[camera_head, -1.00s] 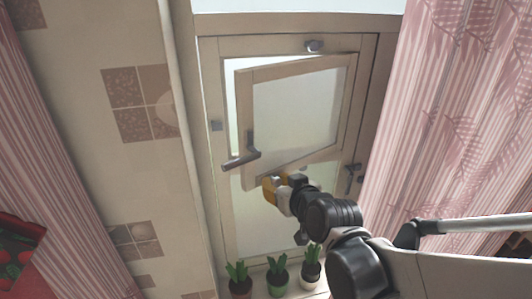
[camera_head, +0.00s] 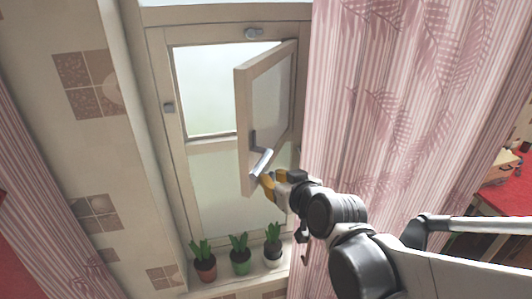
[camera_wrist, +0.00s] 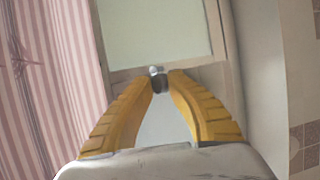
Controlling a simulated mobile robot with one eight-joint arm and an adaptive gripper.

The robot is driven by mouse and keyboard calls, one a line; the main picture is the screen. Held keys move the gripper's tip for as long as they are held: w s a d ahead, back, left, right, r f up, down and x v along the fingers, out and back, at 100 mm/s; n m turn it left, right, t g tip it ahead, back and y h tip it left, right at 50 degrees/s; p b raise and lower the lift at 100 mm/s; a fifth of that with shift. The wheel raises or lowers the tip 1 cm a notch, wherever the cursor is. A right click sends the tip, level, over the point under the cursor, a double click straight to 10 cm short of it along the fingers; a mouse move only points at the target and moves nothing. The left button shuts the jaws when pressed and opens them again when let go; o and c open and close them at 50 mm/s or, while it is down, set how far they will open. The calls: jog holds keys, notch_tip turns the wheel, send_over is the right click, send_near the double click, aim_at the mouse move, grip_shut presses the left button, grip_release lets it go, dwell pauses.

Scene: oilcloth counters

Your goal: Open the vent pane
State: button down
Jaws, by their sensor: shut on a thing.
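The vent pane (camera_head: 246,115) is a small beige-framed glass pane in the upper window. It stands swung well out from its opening, hinged on the right side, with a bright gap on its left. Its grey lever handle (camera_head: 263,161) is low on the free edge. My gripper (camera_head: 266,179), with yellow fingers, is at this handle. In the wrist view the fingers (camera_wrist: 162,76) close on a small grey piece, the handle (camera_wrist: 157,82); most of it is hidden between the fingertips.
A tiled wall (camera_head: 85,85) is on the left.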

jog(key=shift+w+d+r, duration=0.1)
jog(key=shift+w+r, duration=0.1)
jog(key=c, duration=1.6)
grip_release()
jog(key=shift+c, duration=0.2)
jog(key=o, duration=0.5)
jog(key=shift+w+d, duration=0.1)
jog(key=shift+w, duration=0.1)
jog(key=shift+c, duration=0.2)
jog(key=shift+w+d+f, duration=0.1)
jog(key=shift+w, duration=0.05)
jog(key=shift+s, duration=0.2)
jog(key=shift+s+f, duration=0.1)
jog(key=v, duration=1.2)
